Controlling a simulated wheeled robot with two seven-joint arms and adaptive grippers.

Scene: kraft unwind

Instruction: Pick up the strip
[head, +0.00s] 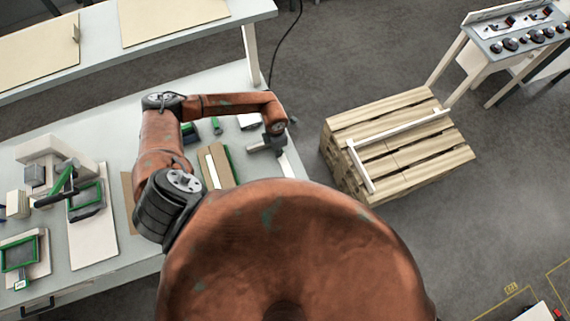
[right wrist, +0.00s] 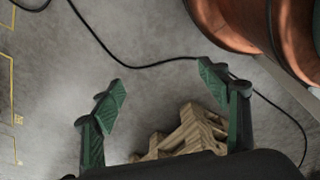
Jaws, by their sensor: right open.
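I cannot tell for sure which piece is the strip. A narrow white strip (head: 212,170) lies on a brown block on the table, left of my left gripper. Another pale strip (head: 287,165) shows near the table's right edge, just below that gripper. My left gripper (head: 267,146) is over the table's right end; its fingers are too small to read, and nothing is clearly held. My right gripper (right wrist: 162,78) shows in the right wrist view with green fingers spread and nothing between them. It is above the floor, with the wooden pallet beyond it.
Green-framed devices (head: 19,254) stand on the table's left. A control stand (head: 515,35) is at far right. A black cable (right wrist: 150,66) crosses the floor.

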